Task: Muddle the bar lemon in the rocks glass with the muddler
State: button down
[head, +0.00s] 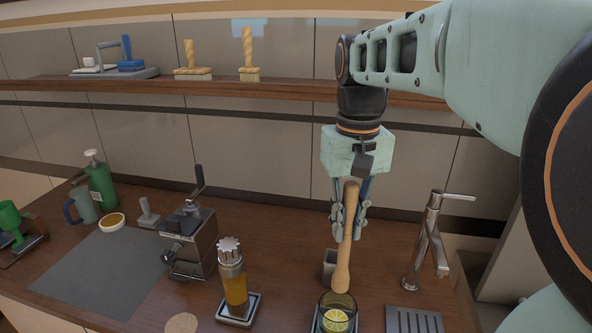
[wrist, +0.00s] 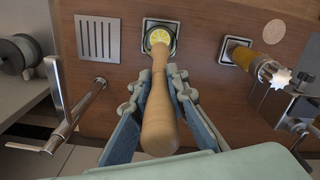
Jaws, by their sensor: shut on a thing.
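My gripper (head: 349,218) is shut on the wooden muddler (head: 347,240), which hangs nearly upright with its thick end down, tilted slightly. In the wrist view the muddler (wrist: 158,115) runs between the fingers (wrist: 159,88) toward the glass. The rocks glass (head: 338,311) stands on a small square coaster at the front of the counter. The yellow bar lemon (head: 335,320) lies inside it and also shows in the wrist view (wrist: 159,38). The muddler's lower end is at or just above the glass rim; I cannot tell whether it is inside.
An amber bottle (head: 235,287) on a coaster stands left of the glass. A tap (head: 434,240) and a drain grate (head: 412,320) are to the right. A grey box (head: 329,265) stands behind the glass. A metal machine (head: 190,243) and grey mat (head: 103,270) are farther left.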

aim_at(342, 275)
jog(key=shift+s, duration=0.15)
notch_tip(342, 275, down, 9)
jog(key=b, duration=0.6)
jog(key=shift+f, duration=0.1)
dwell(0.6)
jog(key=shift+f+b, duration=0.85)
jog(key=shift+f, duration=0.15)
jog(key=shift+r, duration=0.1)
jog(key=shift+r, duration=1.45)
jog(key=shift+f, duration=0.1)
